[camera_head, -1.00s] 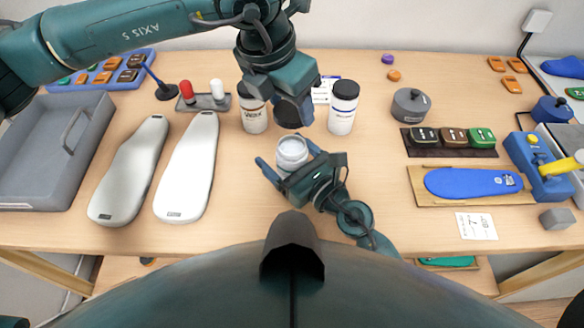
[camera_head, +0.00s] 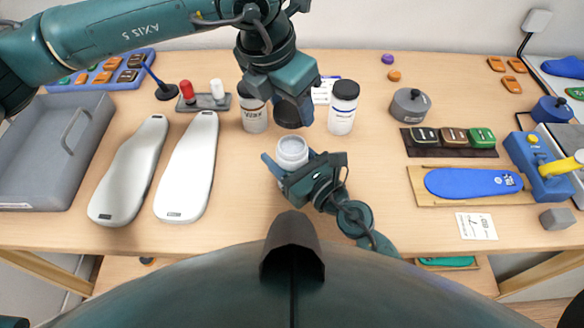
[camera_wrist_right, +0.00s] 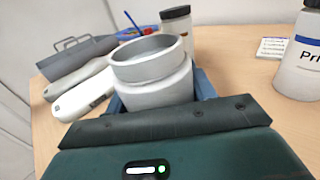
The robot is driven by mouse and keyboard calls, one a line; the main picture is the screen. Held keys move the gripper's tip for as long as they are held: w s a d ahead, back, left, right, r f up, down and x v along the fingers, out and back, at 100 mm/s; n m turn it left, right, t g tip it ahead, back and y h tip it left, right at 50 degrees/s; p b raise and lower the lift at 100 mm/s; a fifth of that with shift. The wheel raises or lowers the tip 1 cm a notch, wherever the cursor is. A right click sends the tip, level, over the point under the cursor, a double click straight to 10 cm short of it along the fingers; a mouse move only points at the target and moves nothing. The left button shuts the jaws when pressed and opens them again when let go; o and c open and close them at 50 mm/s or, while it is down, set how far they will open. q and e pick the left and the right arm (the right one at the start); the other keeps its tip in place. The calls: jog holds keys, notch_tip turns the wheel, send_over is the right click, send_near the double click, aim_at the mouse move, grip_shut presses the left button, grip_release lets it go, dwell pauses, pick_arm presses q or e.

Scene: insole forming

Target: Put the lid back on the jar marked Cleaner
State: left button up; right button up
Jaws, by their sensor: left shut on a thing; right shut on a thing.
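An open grey-white jar (camera_head: 292,148) stands upright near the table's middle; no label on it is readable, so I cannot confirm it is the Cleaner jar. Its bare rim and neck show large in the right wrist view (camera_wrist_right: 150,62). My right gripper (camera_head: 290,163) is shut on the jar from the front right. A round black lid (camera_head: 287,117) is just behind the jar, apart from its mouth. My left gripper (camera_head: 293,102) points down from above and is shut on this lid; its fingertips are partly hidden.
A capped Wax jar (camera_head: 254,115) stands close on the left and a capped Primer jar (camera_head: 342,113) on the right. Two white lasts (camera_head: 190,170) lie left of my right gripper. Bare table (camera_head: 380,160) lies right of the jar.

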pick_arm(q)
send_over(295, 147)
jog(key=s+a, duration=0.1)
jog(key=shift+f, duration=2.5)
pick_arm(e)
jog(key=shift+c, duration=0.4)
pick_arm(q)
jog(key=shift+f, duration=0.9)
jog(key=shift+f, duration=0.55)
